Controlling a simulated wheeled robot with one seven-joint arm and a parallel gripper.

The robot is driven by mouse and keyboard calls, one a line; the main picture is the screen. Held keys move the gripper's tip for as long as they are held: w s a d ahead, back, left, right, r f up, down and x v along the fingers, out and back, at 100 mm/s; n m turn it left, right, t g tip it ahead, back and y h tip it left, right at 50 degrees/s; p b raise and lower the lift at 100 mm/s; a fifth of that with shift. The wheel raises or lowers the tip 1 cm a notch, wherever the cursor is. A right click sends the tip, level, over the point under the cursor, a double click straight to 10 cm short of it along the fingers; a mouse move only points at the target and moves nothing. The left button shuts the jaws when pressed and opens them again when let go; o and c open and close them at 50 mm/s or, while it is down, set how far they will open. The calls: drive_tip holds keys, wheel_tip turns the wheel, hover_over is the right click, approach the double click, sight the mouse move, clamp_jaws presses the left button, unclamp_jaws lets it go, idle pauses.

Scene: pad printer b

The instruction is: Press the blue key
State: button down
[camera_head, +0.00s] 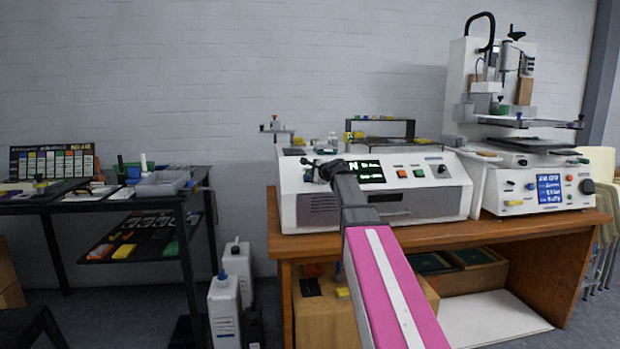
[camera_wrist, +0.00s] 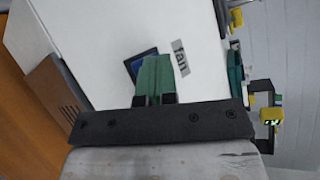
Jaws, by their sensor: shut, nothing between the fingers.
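In the wrist view a blue key (camera_wrist: 138,58) in a dark frame sits on a white panel, beside a small label that seems to read "fan" (camera_wrist: 180,57). My gripper (camera_wrist: 154,60) has green fingers that are shut together with nothing between them. The fingertips overlap the key and hide part of it; I cannot tell whether they touch it. I cannot make out the blue key there.
The machine stands on a wooden bench (camera_head: 420,238). Its face has a green-lit display (camera_head: 369,172), an orange-red key (camera_head: 401,173) and a green key (camera_head: 418,173). A pad printer (camera_head: 545,195) stands to the right. A black table (camera_head: 95,205) is at the left, with white containers (camera_head: 224,305) on the floor between.

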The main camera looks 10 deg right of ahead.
drive_tip(key=shift+w+f, duration=0.15)
drive_tip(key=shift+f, duration=0.05)
idle(0.3)
drive_tip(key=shift+r, duration=0.1)
drive_tip(key=shift+s+r, duration=0.6)
drive_tip(key=shift+r, duration=0.05)
drive_tip(key=shift+r, duration=0.1)
drive_tip(key=s+r, duration=0.1)
drive_tip(key=r, duration=0.1)
drive_tip(key=s+r, duration=0.2)
drive_tip(key=shift+s+r, duration=0.3)
idle(0.4)
idle(1.0)
